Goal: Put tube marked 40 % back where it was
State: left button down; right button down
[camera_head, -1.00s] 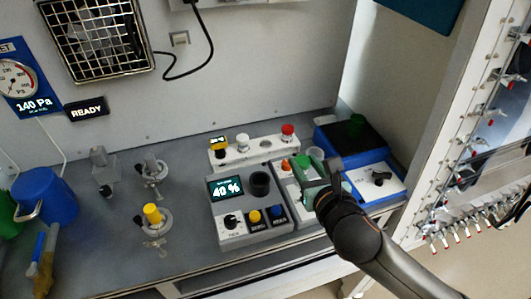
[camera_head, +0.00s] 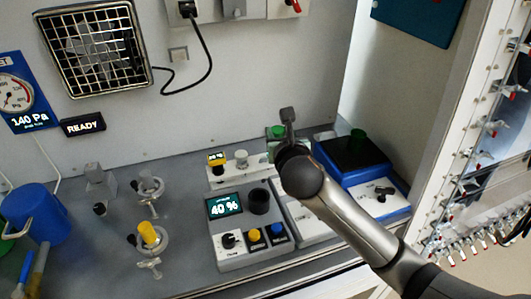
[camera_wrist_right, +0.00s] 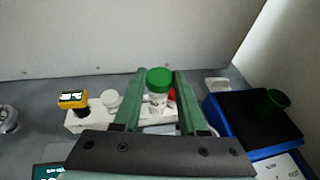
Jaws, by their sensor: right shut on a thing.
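My right gripper (camera_head: 282,132) is raised in front of the white rack (camera_head: 222,181). It is shut on a clear tube with a green cap (camera_wrist_right: 159,77), seen between the fingers in the wrist view; the cap also shows in the head view (camera_head: 276,131). The tube is upright, and I cannot read its marking. The rack holds a white-capped tube (camera_wrist_right: 111,101); a red cap (camera_wrist_right: 172,96) shows partly behind the held tube. A yellow tag on a black stem (camera_wrist_right: 73,98) stands at the rack's left end. My arm hides the rack's right part in the head view. My left gripper is out of view.
A grey device (camera_head: 240,260) with a "40 %" display (camera_head: 225,204) stands before the rack. Two stands with clamps (camera_head: 148,236) and a blue jug (camera_head: 35,215) are at the left.

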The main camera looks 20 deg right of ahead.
jog(key=shift+w+a+f+b, duration=0.3)
jog(key=shift+w+f, duration=0.5)
jog(key=shift+f, duration=0.7)
jog(key=shift+w+a+f+b, duration=0.3)
jog(key=shift+w+f, duration=0.55)
jog(key=shift+f, duration=0.65)
jog(key=shift+w+a+f+b, duration=0.15)
jog(key=shift+w+a+f, duration=0.2)
jog(key=shift+w+f, duration=0.8)
jog(key=shift+s+f, duration=0.35)
jog(key=shift+f, duration=0.1)
jog(key=shift+c, duration=2.3)
grip_release()
jog(key=shift+f, duration=0.1)
jog(key=shift+r, duration=0.2)
jog(key=p+v, duration=0.1)
jog(key=v, duration=1.1)
